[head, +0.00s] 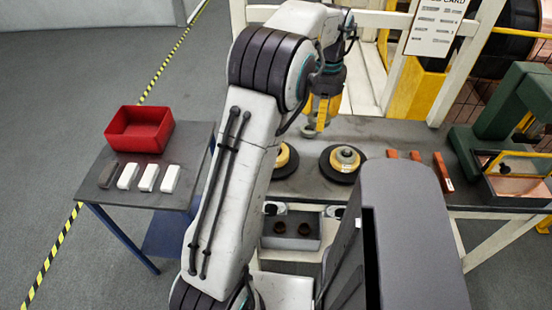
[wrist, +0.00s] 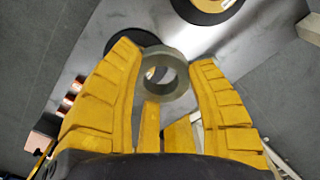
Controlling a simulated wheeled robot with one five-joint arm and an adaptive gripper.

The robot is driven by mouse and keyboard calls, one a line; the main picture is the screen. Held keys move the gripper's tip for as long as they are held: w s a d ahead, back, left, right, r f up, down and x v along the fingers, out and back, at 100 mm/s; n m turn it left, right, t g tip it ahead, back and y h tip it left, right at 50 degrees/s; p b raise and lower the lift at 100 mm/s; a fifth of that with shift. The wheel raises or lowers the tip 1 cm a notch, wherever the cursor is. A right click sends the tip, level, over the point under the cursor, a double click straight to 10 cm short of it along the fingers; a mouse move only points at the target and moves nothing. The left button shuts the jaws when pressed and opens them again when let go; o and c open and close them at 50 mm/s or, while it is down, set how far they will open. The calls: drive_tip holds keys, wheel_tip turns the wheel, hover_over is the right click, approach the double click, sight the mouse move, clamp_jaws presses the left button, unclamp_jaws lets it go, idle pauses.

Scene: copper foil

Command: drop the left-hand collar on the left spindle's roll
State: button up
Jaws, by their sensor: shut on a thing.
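My gripper (wrist: 166,68), with yellow fingers, is shut on a grey ring-shaped collar (wrist: 176,90). In the head view my gripper (head: 321,118) hangs above the bench, behind the two spindles, with the collar (head: 308,131) low at its tips. The left spindle's roll (head: 284,158) is a yellowish ring on a black disc, partly hidden by my arm. It appears to be the disc at the top edge of the wrist view (wrist: 206,8). The right spindle (head: 344,157) has a black disc with a pale stacked piece. Behind the held collar, another black disc (wrist: 125,40) is partly covered.
Several reddish blocks (head: 416,156) lie right of the spindles, before a green machine (head: 510,105). A grey bin (head: 290,243) with two brown rings sits below the bench. A side table at left holds a red bin (head: 139,128) and several small blocks (head: 147,177).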

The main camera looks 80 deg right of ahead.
drive_tip(key=shift+w+a+n, duration=0.15)
drive_tip(key=shift+a+n, duration=0.65)
drive_tip(key=shift+a, duration=0.1)
drive_tip(key=w+f, duration=0.2)
drive_tip(key=w, duration=0.1)
drive_tip(key=w+d+f, duration=0.1)
drive_tip(key=w+f, duration=0.1)
drive_tip(key=w, duration=0.2)
drive_tip(key=w+d+f+p, duration=0.1)
drive_tip(key=w+f, duration=0.2)
drive_tip(key=w, duration=0.1)
drive_tip(key=shift+w+d, duration=0.15)
drive_tip(key=shift+f+p, duration=0.3)
drive_tip(key=shift+f, duration=1.7)
drive_tip(key=shift+f, duration=0.1)
drive_tip(key=shift+f+b, duration=0.35)
drive_tip(key=shift+b, duration=0.05)
drive_tip(key=shift+f, duration=0.2)
